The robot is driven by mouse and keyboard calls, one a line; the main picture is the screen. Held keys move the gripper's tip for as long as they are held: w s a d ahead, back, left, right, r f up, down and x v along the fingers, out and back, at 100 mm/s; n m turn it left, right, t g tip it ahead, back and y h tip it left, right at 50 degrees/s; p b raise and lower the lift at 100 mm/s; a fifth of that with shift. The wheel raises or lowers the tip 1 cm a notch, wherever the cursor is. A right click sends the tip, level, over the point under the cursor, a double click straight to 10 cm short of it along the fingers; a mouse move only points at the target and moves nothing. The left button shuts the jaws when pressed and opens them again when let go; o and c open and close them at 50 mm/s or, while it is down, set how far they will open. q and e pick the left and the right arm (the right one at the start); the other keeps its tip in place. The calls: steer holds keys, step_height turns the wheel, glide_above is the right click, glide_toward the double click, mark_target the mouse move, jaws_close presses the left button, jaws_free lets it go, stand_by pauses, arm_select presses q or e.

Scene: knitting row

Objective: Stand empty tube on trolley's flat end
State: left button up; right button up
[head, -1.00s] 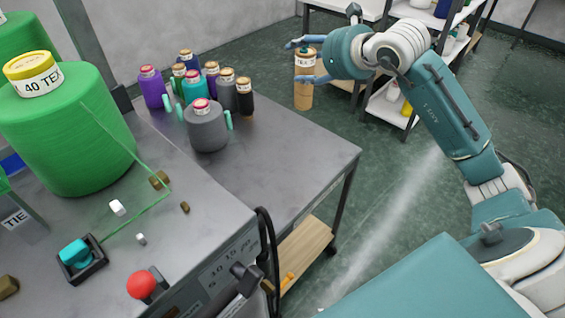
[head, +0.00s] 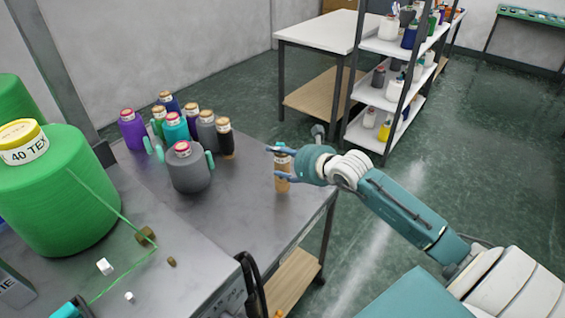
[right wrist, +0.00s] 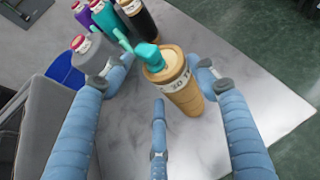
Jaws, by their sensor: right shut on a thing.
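The empty tube (head: 282,172) is tan with a pale printed band. My right gripper (head: 277,163) is shut on it and holds it near upright over the right part of the trolley's grey flat top (head: 240,205). In the right wrist view the tube (right wrist: 187,98) is between the blue fingers, with the trolley top (right wrist: 235,75) around it. I cannot tell if its base touches the top. A teal piece overlaps the tube's upper end in that view.
A grey cone with teal side pieces (head: 188,172) and several coloured cones, including a purple one (head: 132,130), stand on the trolley's far left part. A workbench with a large green cone (head: 65,195) is at left. Shelving (head: 390,98) stands behind.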

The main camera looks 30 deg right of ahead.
mark_target(282, 170)
step_height(282, 170, down, 2)
steer(key=shift+f, duration=0.2)
steer(key=o, duration=1.1)
